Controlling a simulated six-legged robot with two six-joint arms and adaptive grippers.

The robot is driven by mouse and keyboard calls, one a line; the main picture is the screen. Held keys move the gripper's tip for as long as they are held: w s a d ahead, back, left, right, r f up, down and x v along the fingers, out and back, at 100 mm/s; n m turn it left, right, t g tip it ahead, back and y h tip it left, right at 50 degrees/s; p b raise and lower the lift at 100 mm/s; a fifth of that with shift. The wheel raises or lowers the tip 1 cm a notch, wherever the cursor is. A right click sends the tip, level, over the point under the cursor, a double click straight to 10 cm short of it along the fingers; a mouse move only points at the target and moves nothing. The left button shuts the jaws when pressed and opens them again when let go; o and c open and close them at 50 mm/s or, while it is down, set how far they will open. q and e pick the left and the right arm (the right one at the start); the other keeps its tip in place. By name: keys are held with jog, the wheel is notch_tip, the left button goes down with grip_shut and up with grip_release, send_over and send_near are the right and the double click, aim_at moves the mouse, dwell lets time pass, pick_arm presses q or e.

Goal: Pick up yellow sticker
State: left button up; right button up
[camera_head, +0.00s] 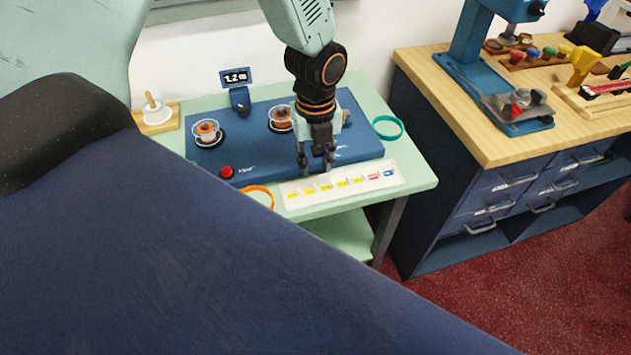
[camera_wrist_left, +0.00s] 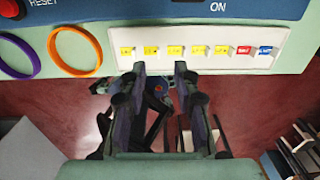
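A white strip (camera_head: 400,181) lies along the front edge of the pale green table and carries a row of small stickers. Several are yellow, such as one yellow sticker (camera_head: 326,187); a red sticker (camera_head: 374,176) and a blue sticker (camera_head: 389,172) sit at the right end. In the wrist view the yellow sticker (camera_wrist_left: 175,50) shows just past the fingertips. My left gripper (camera_head: 315,170) points down over the strip, open, with nothing between its fingers (camera_wrist_left: 160,68). How high the tips are is hard to tell. My right gripper is not in view.
Behind the strip is a blue panel (camera_head: 260,163) with a red reset button (camera_head: 227,172) and two round spools. An orange ring (camera_head: 258,189) lies left of the strip, a teal ring (camera_head: 401,127) at the right. A wooden bench (camera_head: 460,125) stands farther right.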

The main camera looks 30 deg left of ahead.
aim_at(315, 185)
pick_arm(q)
notch_tip(315, 185, down, 6)
jog(key=shift+s+d+r+b, duration=0.1)
jog(key=shift+s+r+b, duration=0.05)
jog(key=shift+b, duration=0.2)
jog(key=shift+f, duration=0.2)
jog(key=shift+s+a, duration=0.1)
jog(key=shift+a, duration=0.1)
jog(key=shift+c, duration=0.2)
jog(key=shift+d, duration=0.15)
jog(key=c, duration=0.5)
grip_shut()
